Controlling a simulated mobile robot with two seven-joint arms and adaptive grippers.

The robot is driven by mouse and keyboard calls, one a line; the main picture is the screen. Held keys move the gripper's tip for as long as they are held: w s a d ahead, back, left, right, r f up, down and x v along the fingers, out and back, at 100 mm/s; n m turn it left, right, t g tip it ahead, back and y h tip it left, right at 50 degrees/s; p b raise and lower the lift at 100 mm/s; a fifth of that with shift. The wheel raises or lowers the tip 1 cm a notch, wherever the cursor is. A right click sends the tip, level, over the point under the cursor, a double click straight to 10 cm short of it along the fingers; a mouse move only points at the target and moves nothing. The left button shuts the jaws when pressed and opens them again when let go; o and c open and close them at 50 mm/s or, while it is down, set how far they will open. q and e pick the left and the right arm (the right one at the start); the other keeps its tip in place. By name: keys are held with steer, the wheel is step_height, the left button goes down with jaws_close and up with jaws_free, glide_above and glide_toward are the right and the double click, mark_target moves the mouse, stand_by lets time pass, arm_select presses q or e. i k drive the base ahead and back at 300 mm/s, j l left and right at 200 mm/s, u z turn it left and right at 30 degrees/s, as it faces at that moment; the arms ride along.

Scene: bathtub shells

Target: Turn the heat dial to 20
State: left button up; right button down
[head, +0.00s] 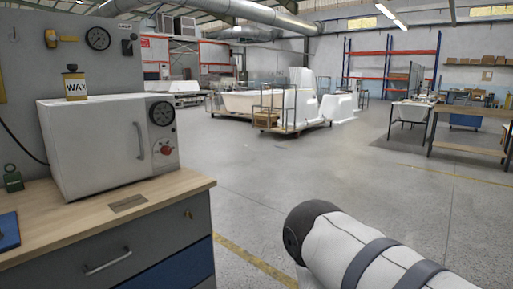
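A white oven-like box (95,143) stands on a wooden-topped cabinet at the left. On the right of its front is a round black dial (162,113) with pale markings, too small to read. Below it is a red knob (166,151). Which of the two is the heat dial, and its setting, I cannot tell. A vertical grey handle (139,140) is on the box's door. Part of one of my arms shows at the bottom right, well apart from the box. Neither gripper is in view.
A can labelled WAX (76,86) stands on the box. A green weight-like object (13,178) and a blue item (8,231) lie on the wooden top (150,196). The cabinet (160,243) has drawers. Open grey floor (330,170) lies to the right.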

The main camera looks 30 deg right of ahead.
mark_target(166, 150)
steer(key=z, duration=0.2)
steer(key=i+l+u, duration=0.15)
steer(key=l, duration=0.3)
steer(key=i+l+u, duration=0.15)
steer(key=l, duration=0.25)
steer(key=i+l+u, duration=0.1)
steer(key=l, duration=0.4)
steer(key=i+l+u, duration=0.15)
steer(key=l, duration=0.3)
